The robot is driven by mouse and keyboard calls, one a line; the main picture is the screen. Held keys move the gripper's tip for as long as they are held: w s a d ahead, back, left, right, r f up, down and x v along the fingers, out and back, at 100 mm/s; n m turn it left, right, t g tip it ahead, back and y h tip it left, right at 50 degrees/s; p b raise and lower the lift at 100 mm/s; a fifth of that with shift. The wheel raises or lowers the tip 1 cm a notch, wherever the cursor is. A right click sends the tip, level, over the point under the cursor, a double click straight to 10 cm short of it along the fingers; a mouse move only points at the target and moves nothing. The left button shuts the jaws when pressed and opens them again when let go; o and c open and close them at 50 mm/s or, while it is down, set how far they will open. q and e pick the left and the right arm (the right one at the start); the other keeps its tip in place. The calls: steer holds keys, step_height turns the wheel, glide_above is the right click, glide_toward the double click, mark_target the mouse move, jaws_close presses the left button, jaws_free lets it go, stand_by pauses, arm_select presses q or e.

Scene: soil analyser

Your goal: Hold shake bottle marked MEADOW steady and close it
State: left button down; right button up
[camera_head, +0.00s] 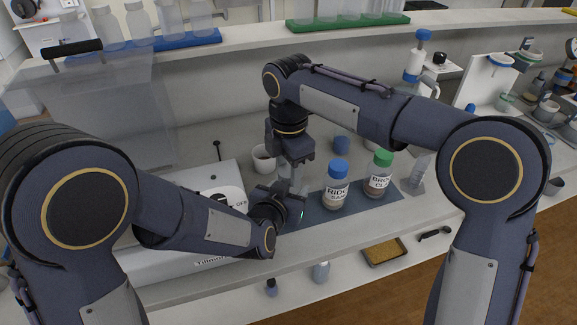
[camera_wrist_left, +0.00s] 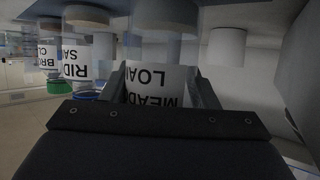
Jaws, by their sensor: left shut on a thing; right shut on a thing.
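The MEADOW LOAM bottle (camera_wrist_left: 150,85) stands between the fingers of my left gripper (camera_wrist_left: 160,88), its label inverted in the left wrist view. In the head view my left gripper (camera_head: 290,203) reaches it from the left, and the arms mostly cover the bottle (camera_head: 285,184). My right gripper (camera_head: 291,164) points down directly over the bottle's top and is shut. The cap is hidden within the right fingers, so how it sits on the neck cannot be seen.
A RIDGE SAND bottle with a blue cap (camera_head: 335,186) and a BROOK CLAY bottle with a green cap (camera_head: 378,175) stand just right on the dark mat (camera_head: 405,188). A white machine (camera_head: 165,262) is at the left. A cup (camera_head: 263,158) stands behind.

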steer(key=shift+a+m, duration=0.1)
steer(key=shift+m, duration=0.5)
steer(key=o, duration=1.1)
steer(key=shift+r, duration=2.3)
steer(key=shift+c, duration=0.4)
